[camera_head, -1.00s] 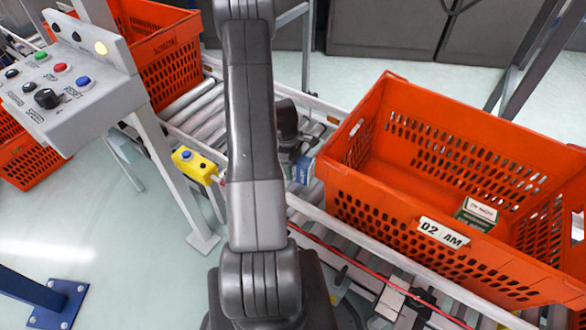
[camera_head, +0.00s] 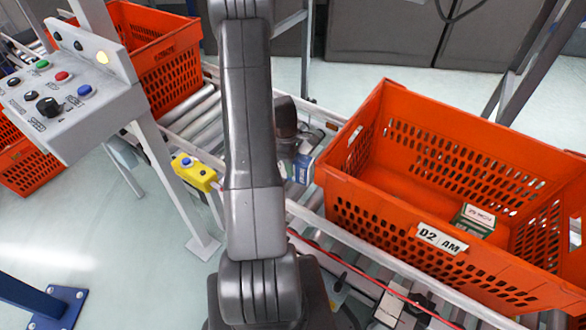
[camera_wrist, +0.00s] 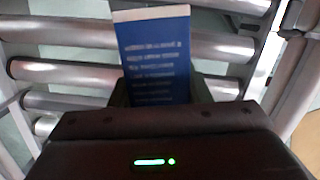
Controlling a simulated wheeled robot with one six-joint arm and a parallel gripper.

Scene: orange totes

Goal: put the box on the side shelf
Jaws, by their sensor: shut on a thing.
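The box has a blue face with white print and a pale edge. In the wrist view the box (camera_wrist: 153,50) stands up between the fingers of my gripper (camera_wrist: 160,92), which is shut on it. In the head view the box (camera_head: 302,168) shows just left of the large orange tote, partly hidden by my arm. My gripper (camera_head: 287,160) is also mostly hidden there. The box is over the roller conveyor; I cannot tell how far above the rollers it is. I cannot make out the side shelf in either view.
A large orange tote (camera_head: 370,190) labelled 02 AM holds a small green-and-white box (camera_head: 474,220). The roller conveyor (camera_head: 195,118) runs past it. Another orange tote (camera_head: 165,55) stands at the upper left. A control panel (camera_head: 70,90) and a yellow button box (camera_head: 194,172) stand left.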

